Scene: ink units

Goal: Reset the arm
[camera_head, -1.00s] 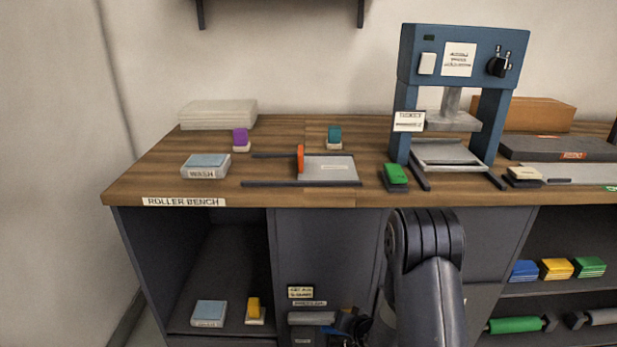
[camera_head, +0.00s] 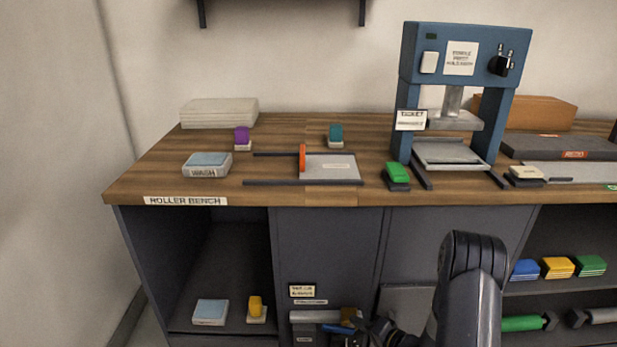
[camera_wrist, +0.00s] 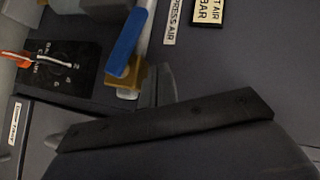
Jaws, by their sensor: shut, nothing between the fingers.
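My gripper (camera_head: 374,332) is low in front of the bench cabinet, at the bottom edge of the head view, partly cut off by the frame. It is shut and holds nothing. In the wrist view a dark bar of my gripper (camera_wrist: 165,120) crosses the picture at a slant. My arm (camera_head: 470,285) rises at the lower right of the head view, in front of the cabinet doors.
The roller bench (camera_head: 290,198) carries a blue press (camera_head: 464,55), a wash block (camera_head: 207,165) and several stamp-like blocks. Open shelves flank the cabinet.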

